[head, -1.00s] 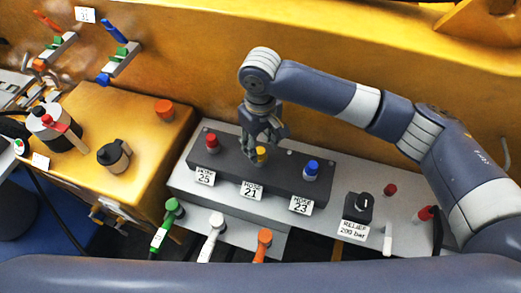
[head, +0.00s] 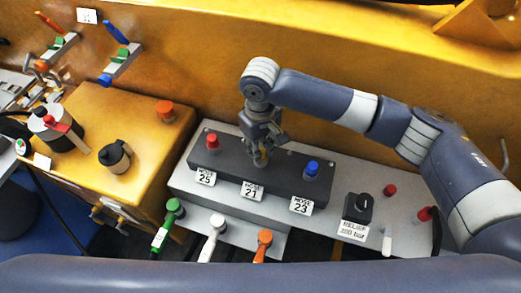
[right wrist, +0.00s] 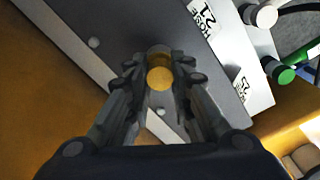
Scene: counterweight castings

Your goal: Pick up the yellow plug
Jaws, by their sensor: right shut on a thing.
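The yellow plug (right wrist: 159,78) sits in the dark block (head: 228,168) behind the label HOSE 21, between a red plug (head: 212,141) and a blue plug (head: 311,169). My right gripper (head: 261,158) points down over it, with its fingers closed around the plug. In the right wrist view the two fingers (right wrist: 159,77) stand on either side of the plug's round yellow top. In the head view the fingers mostly hide the plug. I cannot tell any gap between plug and block. My left gripper is not in view.
In front of the block are green (head: 174,206), white (head: 216,219) and orange (head: 264,237) hose ends. A black relief knob (head: 358,207) stands to the right. A yellow box (head: 145,125) with a black-topped knob (head: 115,156) is at left.

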